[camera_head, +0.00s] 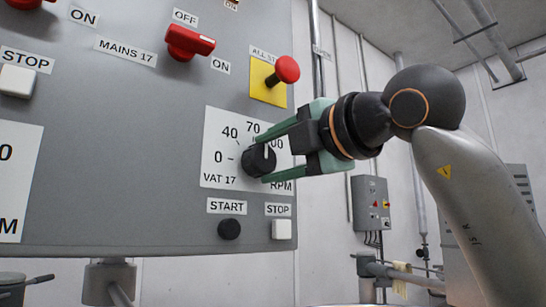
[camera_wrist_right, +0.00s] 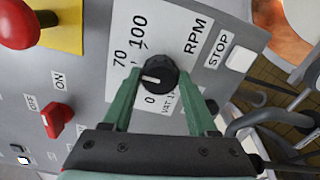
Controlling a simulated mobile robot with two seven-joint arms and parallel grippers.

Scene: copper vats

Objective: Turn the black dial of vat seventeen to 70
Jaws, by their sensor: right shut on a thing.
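The black dial (camera_head: 258,162) of vat seventeen sits on a white scale plate (camera_head: 214,178) marked VAT 17 and RPM, with 0, 40, 70 and 100 around it. My right gripper (camera_head: 264,158) is shut on the dial, its green fingers on opposite sides. In the right wrist view the dial (camera_wrist_right: 156,76) lies between the fingertips (camera_wrist_right: 157,80). Its white pointer line faces left there, to the side where a finger hides part of the scale; in the head view it looks roughly upward. I cannot tell the exact figure. My left gripper is not in view.
A red stop knob on a yellow plate (camera_head: 262,88) is above the dial. A red MAINS 17 switch (camera_head: 188,43) is at the upper left. A black START button (camera_head: 229,229) and a white STOP button (camera_head: 281,229) are below. Open room lies right of the panel.

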